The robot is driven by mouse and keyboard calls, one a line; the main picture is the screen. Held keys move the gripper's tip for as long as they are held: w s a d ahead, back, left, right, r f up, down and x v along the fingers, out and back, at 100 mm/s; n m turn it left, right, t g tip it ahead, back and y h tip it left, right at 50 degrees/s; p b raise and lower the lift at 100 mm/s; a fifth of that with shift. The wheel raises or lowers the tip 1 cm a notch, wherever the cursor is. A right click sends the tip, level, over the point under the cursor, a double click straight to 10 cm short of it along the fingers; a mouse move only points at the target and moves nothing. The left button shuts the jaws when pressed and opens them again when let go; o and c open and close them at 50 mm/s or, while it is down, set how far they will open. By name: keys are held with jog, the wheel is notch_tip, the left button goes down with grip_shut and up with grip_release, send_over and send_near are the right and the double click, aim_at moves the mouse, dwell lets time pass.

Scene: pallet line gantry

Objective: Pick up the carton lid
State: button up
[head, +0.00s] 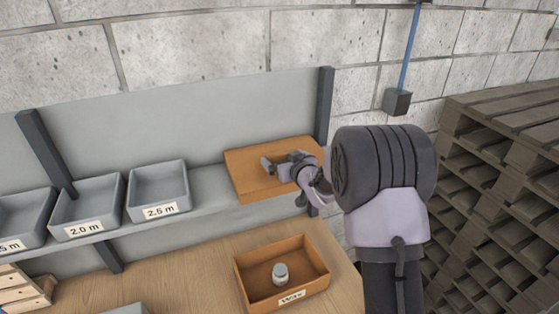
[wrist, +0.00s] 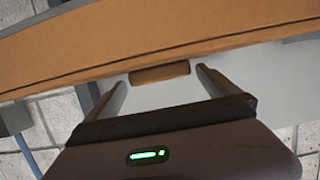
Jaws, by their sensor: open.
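The carton lid (head: 245,180) appears to be the flat brown piece on the shelf at the right, below the grey back panel. In the wrist view the brown lid (wrist: 120,38) spans the top of the picture, with a small brown tab (wrist: 160,72) at its lower edge. My gripper (head: 268,163) is over the lid in the head view. In the wrist view its two fingers are apart, one to each side of the tab, with nothing visibly gripped. Whether the fingers touch the lid cannot be told.
Grey bins (head: 158,195) labelled by length stand on the shelf to the left. An open brown box (head: 250,285) with a small grey-white jar (head: 280,273) sits on the wooden table below. Stacked pallets (head: 500,180) stand at the right. A dark post (head: 324,105) rises behind the lid.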

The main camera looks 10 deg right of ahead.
jog(key=x, duration=0.2)
jog(key=shift+w+f, duration=0.1)
jog(key=shift+w, duration=0.15)
jog(key=shift+s, duration=0.15)
jog(key=shift+c, duration=1.3)
jog(key=c, duration=1.2)
jog(key=shift+s+r, duration=0.1)
jog(key=shift+r, duration=1.85)
jog(key=shift+c, duration=0.3)
jog(key=s+a+f+b+v, duration=0.1)
jog(key=f+b+v, duration=0.1)
jog(key=v, duration=1.3)
jog(key=shift+s+f, duration=0.3)
jog(key=shift+f, duration=0.2)
